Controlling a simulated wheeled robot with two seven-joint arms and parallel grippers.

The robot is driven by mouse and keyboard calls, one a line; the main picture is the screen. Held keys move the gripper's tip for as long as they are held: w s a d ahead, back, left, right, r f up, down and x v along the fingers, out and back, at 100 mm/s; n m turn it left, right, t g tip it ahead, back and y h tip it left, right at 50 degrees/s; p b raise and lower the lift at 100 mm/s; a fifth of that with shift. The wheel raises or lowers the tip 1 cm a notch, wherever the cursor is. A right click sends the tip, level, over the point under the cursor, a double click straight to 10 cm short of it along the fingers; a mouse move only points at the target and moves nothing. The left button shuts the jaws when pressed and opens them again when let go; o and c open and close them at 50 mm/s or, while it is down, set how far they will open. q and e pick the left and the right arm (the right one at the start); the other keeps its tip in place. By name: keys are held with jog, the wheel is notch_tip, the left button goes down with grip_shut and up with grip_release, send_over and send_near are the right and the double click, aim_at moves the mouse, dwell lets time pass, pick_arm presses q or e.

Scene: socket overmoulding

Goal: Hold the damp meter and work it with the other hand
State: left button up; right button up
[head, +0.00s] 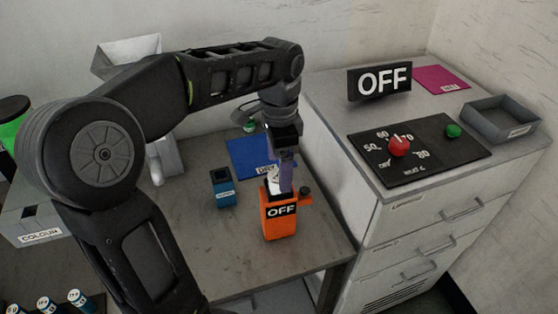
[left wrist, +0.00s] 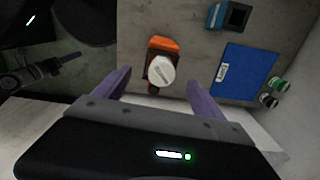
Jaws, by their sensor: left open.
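The damp meter (head: 280,222) is an orange upright box on the grey table, with a black "OFF" display on its front and a dark knob at its upper right. A white round piece (left wrist: 161,70) shows at its top in the left wrist view, over the orange body (left wrist: 164,44). My left gripper (head: 281,182) points down at the meter's top. Its two purple fingers stand apart in the left wrist view (left wrist: 158,84), one on each side of the white piece, with no visible contact. My right gripper is not in view.
A small blue open-topped container (head: 222,188) stands left of the meter; a blue mat (head: 247,153) lies behind. At right, a drawer cabinet (head: 425,215) bears a black dial panel (head: 425,168), an "OFF" sign (head: 380,81), a grey tray (head: 500,120) and a magenta mat (head: 441,79).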

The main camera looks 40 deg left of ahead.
aim_at(286, 208)
pick_arm(q)
jog(key=shift+f+p, duration=0.3)
jog(key=shift+f, duration=3.25)
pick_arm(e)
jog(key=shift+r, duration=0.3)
pick_arm(q)
jog(key=shift+c, duration=0.3)
jog(key=c, duration=1.5)
jog(key=o, duration=0.9)
jog(key=c, duration=0.8)
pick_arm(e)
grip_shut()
